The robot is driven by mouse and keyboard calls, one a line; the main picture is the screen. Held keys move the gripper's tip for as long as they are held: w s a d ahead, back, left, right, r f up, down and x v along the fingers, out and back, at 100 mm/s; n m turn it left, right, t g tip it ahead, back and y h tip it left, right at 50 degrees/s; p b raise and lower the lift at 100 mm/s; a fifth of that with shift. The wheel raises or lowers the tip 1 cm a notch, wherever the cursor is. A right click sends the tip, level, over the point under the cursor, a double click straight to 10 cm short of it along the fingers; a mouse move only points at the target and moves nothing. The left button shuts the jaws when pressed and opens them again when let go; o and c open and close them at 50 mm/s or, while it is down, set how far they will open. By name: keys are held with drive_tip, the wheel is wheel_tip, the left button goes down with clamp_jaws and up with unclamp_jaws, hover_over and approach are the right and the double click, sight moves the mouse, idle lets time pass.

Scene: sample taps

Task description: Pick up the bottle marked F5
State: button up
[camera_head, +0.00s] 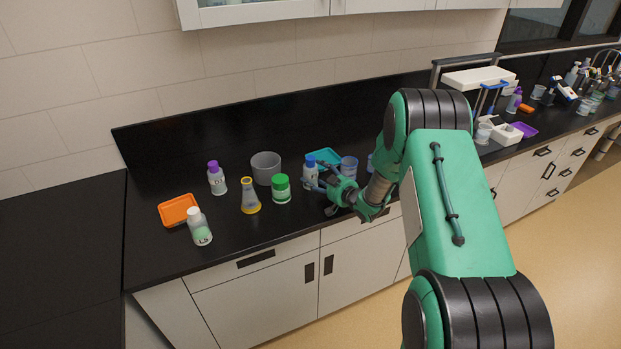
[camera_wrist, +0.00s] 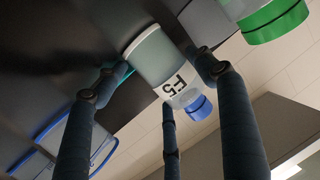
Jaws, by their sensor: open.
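The bottle marked F5 (camera_wrist: 160,55) is white with a blue cap. In the wrist view it appears cap-down, with its label facing the camera, between the dark fingers of my gripper (camera_wrist: 155,75). The fingers are spread and open around it; I cannot tell whether any of them touches it. In the head view the blue-capped bottle (camera_head: 309,172) stands upright on the black counter, and my gripper (camera_head: 326,188) reaches it from the right at a low height. The finger tips partly cover its lower part there.
A green-lidded jar (camera_head: 281,190) and grey beaker (camera_head: 266,168) stand close left of the bottle. A teal tray (camera_head: 325,156) lies behind, a blue-rimmed beaker (camera_head: 348,168) right. A flask (camera_head: 250,197), purple-capped bottle (camera_head: 217,181), white-capped bottle (camera_head: 200,229) and orange tray (camera_head: 176,211) are farther left.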

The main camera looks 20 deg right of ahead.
sight(317, 169)
drive_tip(key=shift+c, duration=0.3)
drive_tip(key=c, duration=1)
drive_tip(key=shift+r, duration=0.1)
drive_tip(key=shift+r, duration=0.5)
drive_tip(key=r, duration=0.1)
drive_tip(key=r+p, duration=0.1)
drive_tip(key=shift+s+r, duration=0.35)
drive_tip(key=s+a+p, duration=0.1)
drive_tip(key=s, duration=0.4)
drive_tip(key=s+a, duration=0.1)
drive_tip(key=s, duration=0.4)
drive_tip(key=s+a+r+p, duration=0.1)
drive_tip(key=s+a, duration=0.1)
drive_tip(key=s, duration=0.3)
drive_tip(key=shift+r+p, duration=0.1)
drive_tip(key=shift+p, duration=0.2)
drive_tip(key=shift+w, duration=0.1)
